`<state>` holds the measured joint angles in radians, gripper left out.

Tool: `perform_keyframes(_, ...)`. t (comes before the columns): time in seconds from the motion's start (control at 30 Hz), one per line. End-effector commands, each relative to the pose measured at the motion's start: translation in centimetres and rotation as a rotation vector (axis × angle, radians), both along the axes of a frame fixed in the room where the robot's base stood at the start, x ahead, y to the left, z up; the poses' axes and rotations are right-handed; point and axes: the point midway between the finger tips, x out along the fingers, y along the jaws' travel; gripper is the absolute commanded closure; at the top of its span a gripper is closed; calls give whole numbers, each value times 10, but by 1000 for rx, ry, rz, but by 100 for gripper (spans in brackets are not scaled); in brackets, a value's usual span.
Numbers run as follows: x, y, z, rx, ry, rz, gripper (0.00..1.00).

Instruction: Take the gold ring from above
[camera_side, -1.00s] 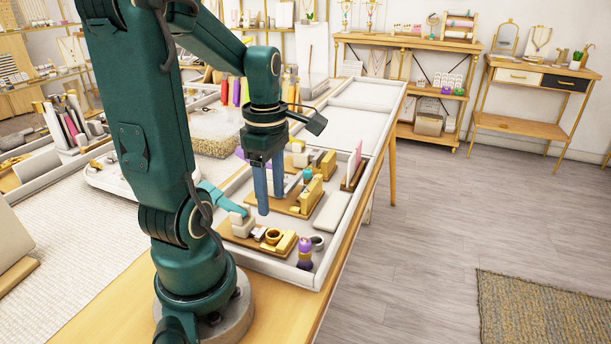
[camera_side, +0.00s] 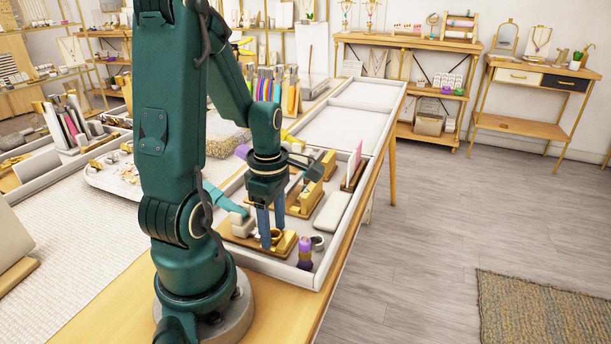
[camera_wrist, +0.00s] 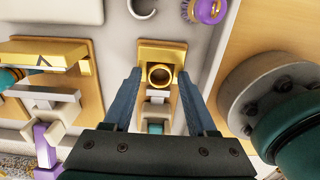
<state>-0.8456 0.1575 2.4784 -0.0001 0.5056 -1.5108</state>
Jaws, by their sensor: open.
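The gold ring (camera_wrist: 160,75) sits on a small gold and wooden stand (camera_wrist: 161,50) in the wrist view, between and beyond my two blue fingers. My gripper (camera_wrist: 158,78) is open and empty, one finger to each side of the ring. In the side view, my gripper (camera_side: 272,247) points down over the front part of the white tray (camera_side: 292,275). There the fingers partly hide the ring (camera_side: 276,234). I cannot tell the exact height of the fingertips above it.
A purple and gold item (camera_side: 304,252) and a silver ring (camera_side: 318,242) lie close to the right of the stand. Other gold display stands (camera_side: 312,190) and a white pad (camera_side: 332,211) lie further back. The tray wall bounds the right side.

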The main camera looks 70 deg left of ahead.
Motion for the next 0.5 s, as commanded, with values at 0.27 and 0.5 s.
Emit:
perform_keyframes(0.27,0,0,0,0,0,0,92)
perform_keyframes(0.5,0,0,3,2,-2,0,100)
